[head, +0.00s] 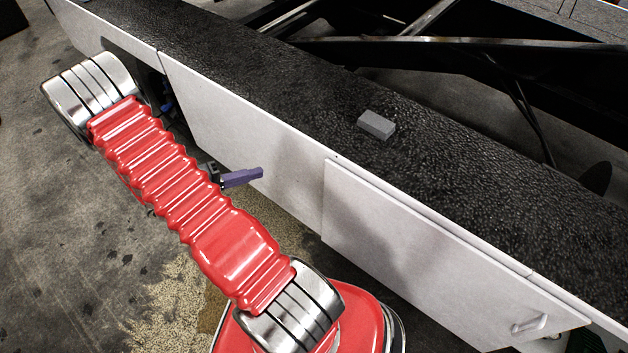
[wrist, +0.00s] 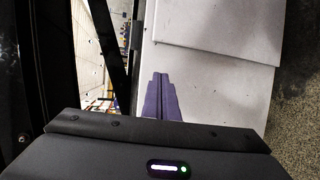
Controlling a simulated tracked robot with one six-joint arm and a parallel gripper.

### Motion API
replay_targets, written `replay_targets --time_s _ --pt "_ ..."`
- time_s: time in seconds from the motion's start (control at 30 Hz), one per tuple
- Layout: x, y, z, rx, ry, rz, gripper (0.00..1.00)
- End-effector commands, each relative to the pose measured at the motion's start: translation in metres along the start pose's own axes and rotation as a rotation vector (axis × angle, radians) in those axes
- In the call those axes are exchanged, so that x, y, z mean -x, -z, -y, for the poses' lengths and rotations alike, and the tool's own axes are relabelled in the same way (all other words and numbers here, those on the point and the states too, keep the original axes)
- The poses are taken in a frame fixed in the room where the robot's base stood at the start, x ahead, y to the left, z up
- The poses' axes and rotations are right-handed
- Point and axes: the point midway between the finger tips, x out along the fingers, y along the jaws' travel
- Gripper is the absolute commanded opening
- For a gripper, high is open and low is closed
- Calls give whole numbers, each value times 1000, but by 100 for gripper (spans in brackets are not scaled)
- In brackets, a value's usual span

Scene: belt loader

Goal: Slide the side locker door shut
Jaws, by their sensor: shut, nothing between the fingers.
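The side locker door (head: 430,245) is a flat white panel on the vehicle's side, standing slightly proud of the white side panel (head: 240,125). Its bar handle (head: 530,325) is near its lower right corner. My gripper (head: 258,174) has purple fingers that are shut and empty. It is left of the door's left edge, in front of the side panel; I cannot tell whether it touches. In the wrist view the shut fingers (wrist: 160,78) point toward the white panel, with the overlapping door (wrist: 225,22) beyond them. The handle does not show there.
A dark opening (head: 158,88) shows in the vehicle's side at the upper left, partly hidden by my arm. A grey block (head: 377,125) lies on the black textured deck (head: 440,150) above the door. Concrete floor (head: 60,230) lies in front.

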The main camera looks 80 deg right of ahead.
Motion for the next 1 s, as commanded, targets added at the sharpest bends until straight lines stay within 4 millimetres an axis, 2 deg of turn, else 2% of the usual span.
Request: replay_targets --time_s 0.4,0.6,0.73,1.0 --pt "-68 3 70 -19 -175 -81 0" --pt "-90 0 98 -28 -219 -128 0" --pt "-96 -2 105 -31 -228 -143 0" --pt "-96 -1 106 -34 -229 -145 0"
